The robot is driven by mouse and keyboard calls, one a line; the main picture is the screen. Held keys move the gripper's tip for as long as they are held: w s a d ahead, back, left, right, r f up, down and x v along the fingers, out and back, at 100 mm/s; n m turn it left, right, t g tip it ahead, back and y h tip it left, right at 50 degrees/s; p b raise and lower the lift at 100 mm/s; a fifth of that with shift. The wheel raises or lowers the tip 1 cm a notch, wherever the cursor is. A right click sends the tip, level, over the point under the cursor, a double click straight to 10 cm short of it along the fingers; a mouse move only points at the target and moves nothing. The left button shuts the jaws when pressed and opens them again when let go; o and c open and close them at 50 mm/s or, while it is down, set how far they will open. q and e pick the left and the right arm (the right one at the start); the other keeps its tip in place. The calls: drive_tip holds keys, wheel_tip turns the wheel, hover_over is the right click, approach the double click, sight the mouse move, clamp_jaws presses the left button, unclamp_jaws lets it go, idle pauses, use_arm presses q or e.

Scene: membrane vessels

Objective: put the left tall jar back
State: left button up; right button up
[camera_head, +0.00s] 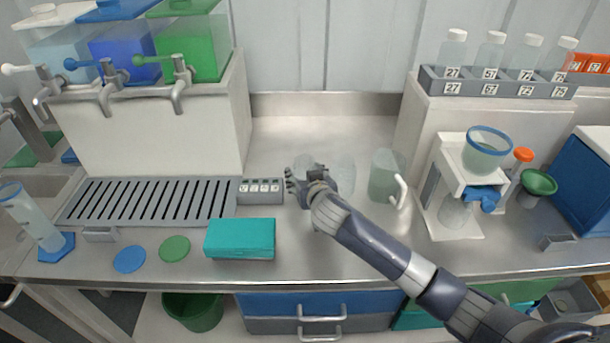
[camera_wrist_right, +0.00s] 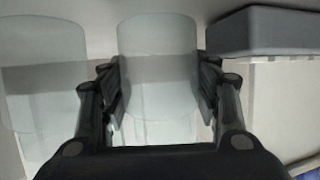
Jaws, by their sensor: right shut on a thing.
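My right gripper (camera_head: 304,184) is shut on a clear tall jar, the left one of two. In the right wrist view this jar (camera_wrist_right: 158,55) stands between the two fingers (camera_wrist_right: 158,88). In the head view the gripper hides most of it. Whether its base touches the counter I cannot tell. The second clear tall jar (camera_head: 344,176) stands just to the right in the head view, apart from the gripper; it also shows in the wrist view (camera_wrist_right: 42,70). My left gripper is not in view.
A small grey labelled rack (camera_head: 260,199) is close left of the gripper. A teal box (camera_head: 240,238) lies in front of it. A clear handled jug (camera_head: 384,178) stands right of the jars. Drip grille (camera_head: 148,201) is further left. The counter behind is clear.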

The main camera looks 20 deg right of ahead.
drive_tip(key=shift+f, duration=0.15)
drive_tip(key=o, duration=0.9)
drive_tip(key=shift+c, duration=0.2)
drive_tip(key=v, duration=1.2)
drive_tip(key=shift+b, duration=0.3)
